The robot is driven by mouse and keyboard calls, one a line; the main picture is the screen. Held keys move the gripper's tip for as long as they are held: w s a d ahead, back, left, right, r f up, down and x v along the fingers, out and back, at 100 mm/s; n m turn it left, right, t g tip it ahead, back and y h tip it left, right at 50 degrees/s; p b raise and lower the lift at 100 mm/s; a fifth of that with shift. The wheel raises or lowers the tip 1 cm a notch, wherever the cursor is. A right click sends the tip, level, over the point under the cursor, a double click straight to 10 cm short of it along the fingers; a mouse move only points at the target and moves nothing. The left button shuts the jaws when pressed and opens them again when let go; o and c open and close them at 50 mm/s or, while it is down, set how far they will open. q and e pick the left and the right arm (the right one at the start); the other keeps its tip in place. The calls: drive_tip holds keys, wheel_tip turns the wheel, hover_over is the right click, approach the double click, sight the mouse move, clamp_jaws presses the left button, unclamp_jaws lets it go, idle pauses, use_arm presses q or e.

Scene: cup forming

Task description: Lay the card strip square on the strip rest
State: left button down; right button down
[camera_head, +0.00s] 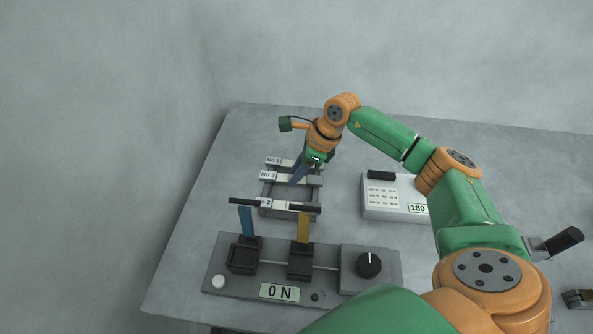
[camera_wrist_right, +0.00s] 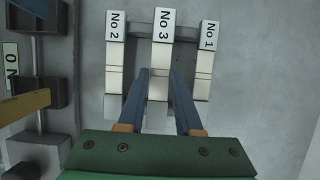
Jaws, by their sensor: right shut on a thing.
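A grey frame (camera_head: 265,188) on the table carries bars labelled No 1, No 3 and No 2. It also shows in the right wrist view (camera_wrist_right: 183,38). A pale card strip (camera_wrist_right: 161,55) lies along the middle No 3 bar, in line with it as far as I can see. My right gripper (camera_head: 297,179) reaches down over the frame. In the right wrist view its blue fingers (camera_wrist_right: 159,76) are shut on the No 3 strip, one on each side. I cannot tell which part is the strip rest. My left gripper is out of view.
In front stands a grey unit (camera_head: 222,258) with a blue lever (camera_head: 246,220), a yellow lever (camera_head: 303,228), a dial (camera_head: 368,264) and an ON sign. A white box (camera_head: 385,208) reading 180 stands right of the frame. The table's left side is clear.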

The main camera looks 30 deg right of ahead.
drive_tip(key=shift+f+b, duration=0.9)
drive_tip(key=shift+f, duration=0.2)
idle(0.7)
unclamp_jaws()
drive_tip(key=shift+r, duration=0.1)
idle(0.4)
drive_tip(key=shift+r+p, duration=3.1)
drive_tip(key=shift+r, duration=0.85)
drive_tip(key=shift+r, duration=0.1)
